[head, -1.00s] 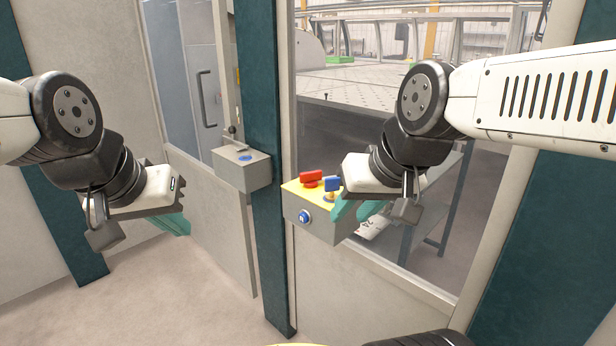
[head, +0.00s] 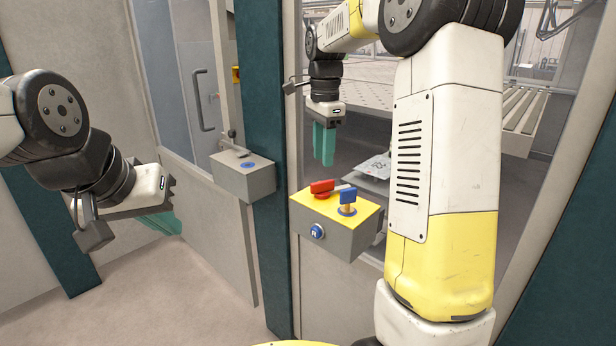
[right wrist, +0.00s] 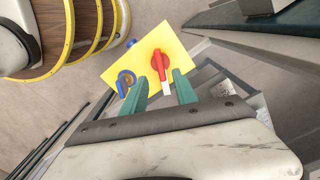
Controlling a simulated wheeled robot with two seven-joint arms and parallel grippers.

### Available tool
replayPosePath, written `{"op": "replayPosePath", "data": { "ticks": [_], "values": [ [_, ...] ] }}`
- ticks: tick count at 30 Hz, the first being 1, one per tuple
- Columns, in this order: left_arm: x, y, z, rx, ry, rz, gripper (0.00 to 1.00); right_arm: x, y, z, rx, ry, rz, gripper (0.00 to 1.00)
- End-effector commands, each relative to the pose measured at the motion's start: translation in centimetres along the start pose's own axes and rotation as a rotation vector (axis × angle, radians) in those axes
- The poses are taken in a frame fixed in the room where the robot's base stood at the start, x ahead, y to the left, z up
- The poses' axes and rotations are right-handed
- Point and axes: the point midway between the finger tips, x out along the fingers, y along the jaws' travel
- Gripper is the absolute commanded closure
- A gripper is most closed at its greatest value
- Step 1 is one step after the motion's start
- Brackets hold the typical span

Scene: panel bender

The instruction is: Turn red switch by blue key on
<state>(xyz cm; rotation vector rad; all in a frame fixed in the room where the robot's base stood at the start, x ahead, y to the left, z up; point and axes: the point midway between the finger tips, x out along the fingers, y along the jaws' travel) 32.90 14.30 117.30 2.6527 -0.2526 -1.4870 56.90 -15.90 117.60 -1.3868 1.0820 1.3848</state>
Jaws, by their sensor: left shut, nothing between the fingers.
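The yellow-topped grey control box (head: 312,205) is on the teal post. It carries the red switch (head: 321,187) with a pale strip on its right, and the blue key (head: 347,198) close beside it. My right gripper (head: 323,160) hangs above and behind the box, green fingers pointing down, clear of the switch. In the right wrist view the red switch (right wrist: 160,65) shows beyond the gap between the parted fingers (right wrist: 162,90), and the blue key (right wrist: 124,82) is left of them. My left gripper (head: 163,224) is shut and empty at the left, away from both boxes.
A second grey box (head: 243,176) with a blue button is on the panel left of the teal post (head: 262,120). A round blue button (head: 317,231) is on the control box's front. My right arm fills the space right of the box. The floor at lower left is clear.

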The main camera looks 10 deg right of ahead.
Motion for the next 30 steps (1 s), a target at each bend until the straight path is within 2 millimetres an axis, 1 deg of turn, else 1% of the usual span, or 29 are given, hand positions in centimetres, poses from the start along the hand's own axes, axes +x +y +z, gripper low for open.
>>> {"op": "replayPosePath", "data": {
  "ticks": [5,12,15,19,27,29,30],
  "values": [
    [0.0,0.0,0.0,0.000,0.000,0.000,1.00,1.9,0.0,-0.1,0.011,0.001,0.008,0.65],
    [0.0,0.0,0.0,0.000,0.000,0.000,1.00,5.8,0.0,0.0,0.009,0.000,0.007,0.65],
    [0.0,0.0,0.0,0.000,0.000,0.000,1.00,6.9,0.0,0.0,0.008,0.000,0.006,0.65],
    [0.0,0.0,0.0,0.000,0.000,0.000,1.00,7.7,0.0,0.0,0.008,0.000,0.004,0.65],
    [0.0,0.0,0.0,0.000,0.000,0.000,1.00,7.8,-0.1,0.0,0.008,0.000,0.003,0.65],
    [0.0,0.0,0.0,0.000,0.000,0.000,1.00,7.8,-0.1,0.0,0.008,0.000,0.003,0.77],
    [0.0,0.0,0.0,0.000,0.000,0.000,1.00,7.8,-0.1,0.0,0.008,0.000,0.003,0.85]
  ]
}}
